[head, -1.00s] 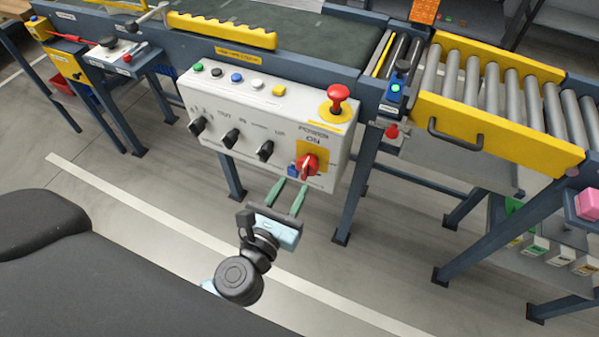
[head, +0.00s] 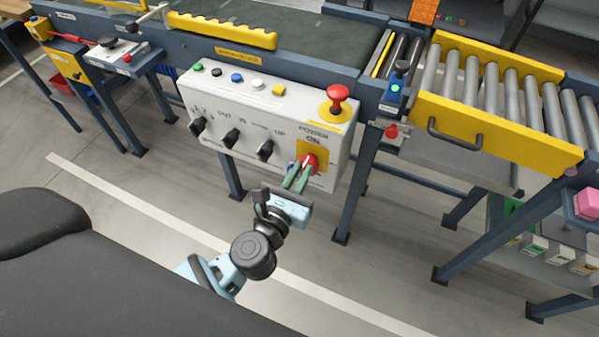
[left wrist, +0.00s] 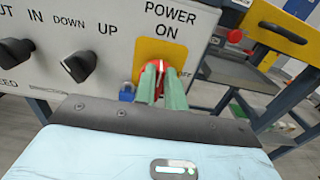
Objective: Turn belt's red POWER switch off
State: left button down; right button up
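The red POWER switch (head: 309,161) is a rotary knob on a yellow plate (left wrist: 185,52), low on the right of the white control box (head: 225,112). "POWER" and "ON" are printed above it. Its grip stands roughly upright in the left wrist view (left wrist: 161,66). My left gripper (head: 301,173) reaches up to it from below. Its green fingers (left wrist: 161,78) are close together, one on each side of the switch's grip, and appear shut on it. They hide the lower part of the knob. My right gripper is not in view.
A red mushroom button (head: 337,97) stands on the box top, with several small buttons beside it. Black knobs (head: 265,149) line the front. A blue item (left wrist: 127,92) sits left of the switch. A blue leg (head: 355,190) stands to the right. Floor below is clear.

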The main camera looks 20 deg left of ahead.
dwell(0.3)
pick_arm(q)
jog(key=m+p, duration=0.2)
jog(key=m, duration=0.2)
jog(key=d+f+m+p, duration=0.1)
jog(key=m+p, duration=0.2)
jog(key=m, duration=0.2)
jog(key=d+m+p, duration=0.1)
jog(key=m+p, duration=0.1)
jog(key=m, duration=0.3)
jog(key=shift+f, duration=0.15)
jog(key=shift+s+f+m+p, duration=0.1)
jog(key=shift+f+m+p, duration=0.15)
jog(key=shift+m, duration=0.7)
jog(key=shift+f+m+p, duration=0.1)
jog(key=shift+m+p, duration=0.2)
jog(key=shift+m, duration=0.65)
jog(key=shift+f, duration=0.1)
jog(key=c, duration=1.5)
grip_release()
jog(key=shift+o, duration=0.2)
